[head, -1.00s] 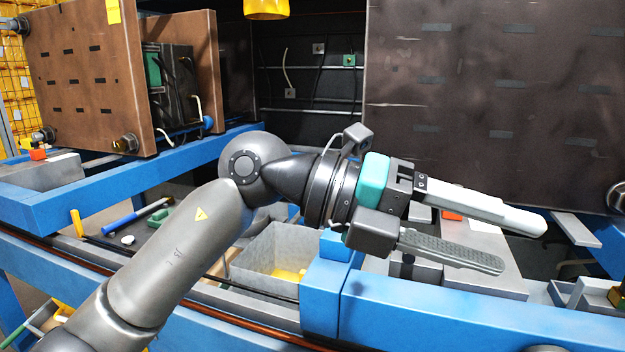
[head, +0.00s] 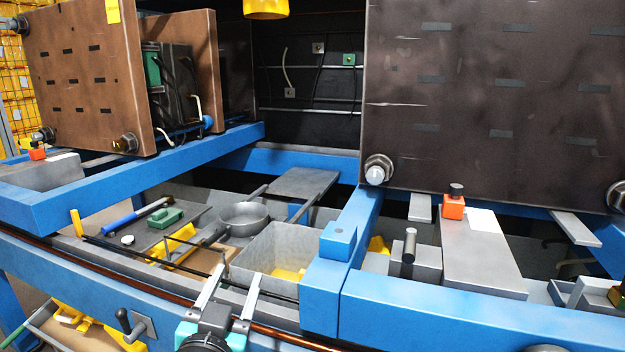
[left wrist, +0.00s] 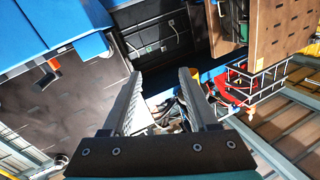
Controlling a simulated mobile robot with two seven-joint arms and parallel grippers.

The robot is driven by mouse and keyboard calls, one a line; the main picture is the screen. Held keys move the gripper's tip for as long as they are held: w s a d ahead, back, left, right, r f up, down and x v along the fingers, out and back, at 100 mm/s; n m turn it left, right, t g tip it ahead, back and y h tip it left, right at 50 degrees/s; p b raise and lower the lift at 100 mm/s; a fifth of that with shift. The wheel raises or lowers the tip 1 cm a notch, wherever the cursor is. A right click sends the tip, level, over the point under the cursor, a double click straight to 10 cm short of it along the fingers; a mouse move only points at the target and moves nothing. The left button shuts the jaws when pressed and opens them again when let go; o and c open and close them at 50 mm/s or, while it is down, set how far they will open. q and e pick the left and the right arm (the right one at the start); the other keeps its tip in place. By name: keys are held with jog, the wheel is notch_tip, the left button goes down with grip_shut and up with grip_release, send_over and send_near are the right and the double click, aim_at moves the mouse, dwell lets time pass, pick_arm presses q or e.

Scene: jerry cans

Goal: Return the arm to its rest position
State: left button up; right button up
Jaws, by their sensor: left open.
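My left gripper (head: 231,284) shows at the bottom of the head view, below the grey open bin (head: 290,245). Its two pale fingers are spread, with nothing between them. The rest of my left arm is below the picture edge. In the left wrist view the two fingers (left wrist: 160,85) stand apart and empty, with dark machinery and cables beyond them. My right gripper is not in the frames.
A blue frame (head: 450,320) runs along the front. The tray behind it holds a pan (head: 245,217), a blue-handled tool (head: 122,222) and a green block (head: 165,218). An orange item (head: 454,206) stands at right. Large brown (head: 90,80) and dark (head: 490,90) panels rise behind.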

pick_arm(q)
jog(key=s+a+f+n+g+y, duration=0.1)
jog(key=s+a+f+g, duration=0.1)
jog(key=s+f+g, duration=0.45)
jog(key=s+a+f+g, duration=0.15)
jog(key=s+f, duration=0.25)
jog(key=f, duration=0.6)
jog(key=s+a+f+g, duration=0.1)
jog(key=s+f+g, duration=0.65)
jog(key=s, duration=0.65)
notch_tip(320, 180, down, 27)
jog(key=s+b, duration=0.3)
jog(key=b, duration=0.1)
jog(key=s+a+f+g+b, duration=0.1)
jog(key=s+f+b, duration=0.3)
jog(key=s+f, duration=1.1)
notch_tip(320, 180, down, 3)
jog(key=shift+a+r+g, duration=0.15)
jog(key=shift+a+g, duration=0.2)
jog(key=shift+a, duration=0.5)
